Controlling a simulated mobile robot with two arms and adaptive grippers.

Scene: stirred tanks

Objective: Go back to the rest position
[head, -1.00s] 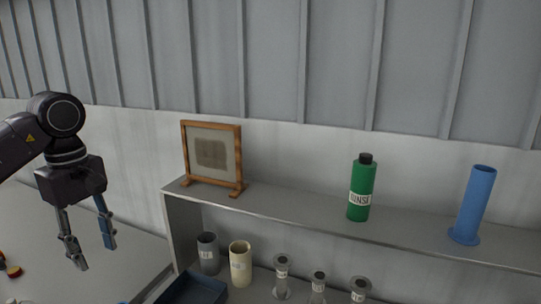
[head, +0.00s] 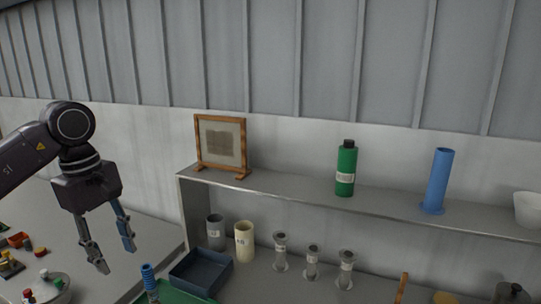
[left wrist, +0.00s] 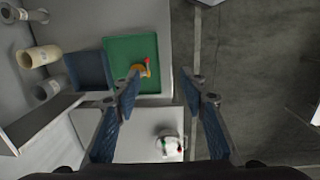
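My left gripper (head: 112,240) hangs at the left of the head view, pointing down, with its two fingers apart and nothing between them. In the left wrist view its fingers (left wrist: 168,95) are also spread, with bench and floor seen below them. It is in the air, to the left of the shelf (head: 300,204) and apart from it. My right gripper does not show in either view.
The shelf carries a wooden frame (head: 221,146), a green bottle (head: 346,170), a blue cylinder (head: 437,182) and a white cup (head: 528,210). Below are cups, flasks, a dark blue tray (head: 201,272) and a green tray (left wrist: 118,51). A round dish (head: 47,287) is at lower left.

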